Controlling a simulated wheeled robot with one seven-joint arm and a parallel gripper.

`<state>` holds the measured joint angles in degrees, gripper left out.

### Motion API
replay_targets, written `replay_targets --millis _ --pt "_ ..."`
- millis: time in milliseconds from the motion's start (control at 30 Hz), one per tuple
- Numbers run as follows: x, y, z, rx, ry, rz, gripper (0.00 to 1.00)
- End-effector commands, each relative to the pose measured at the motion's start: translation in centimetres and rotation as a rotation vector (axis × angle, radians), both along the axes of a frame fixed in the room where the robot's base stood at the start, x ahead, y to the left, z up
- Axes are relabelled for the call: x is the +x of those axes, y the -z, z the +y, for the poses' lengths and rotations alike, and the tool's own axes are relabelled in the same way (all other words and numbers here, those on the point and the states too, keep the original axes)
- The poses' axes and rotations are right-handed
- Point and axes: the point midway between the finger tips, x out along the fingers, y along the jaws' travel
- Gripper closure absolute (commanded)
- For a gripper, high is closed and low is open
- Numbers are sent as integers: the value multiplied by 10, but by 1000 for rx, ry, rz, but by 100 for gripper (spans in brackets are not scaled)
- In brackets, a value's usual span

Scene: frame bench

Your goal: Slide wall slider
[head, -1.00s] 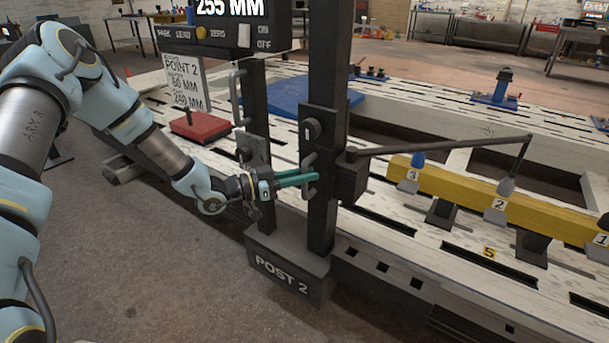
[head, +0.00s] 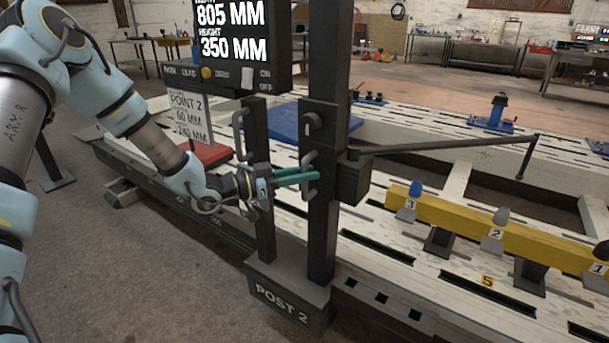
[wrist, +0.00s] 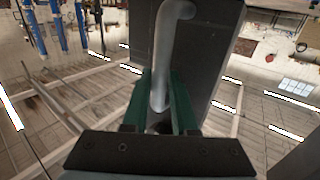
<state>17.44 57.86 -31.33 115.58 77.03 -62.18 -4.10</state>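The handle's lower end is partly hidden by the gripper. A thin measuring arm (head: 450,145) reaches right from the slider, with its bent tip above the yellow beam. The display (head: 230,30) reads 805 MM and height 350 MM.
A second upright with another handle (head: 240,135) stands left of the slider. A sign (head: 188,118) on a red base is behind it. Open floor lies at front left.

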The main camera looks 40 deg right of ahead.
Motion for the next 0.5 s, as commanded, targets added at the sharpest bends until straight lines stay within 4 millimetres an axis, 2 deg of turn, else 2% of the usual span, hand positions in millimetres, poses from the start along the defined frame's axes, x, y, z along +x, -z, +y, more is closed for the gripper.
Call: replay_targets --millis 333,500 --pt "1 1 2 1 0 0 65" --pt "7 2 20 0 -2 -2 65"
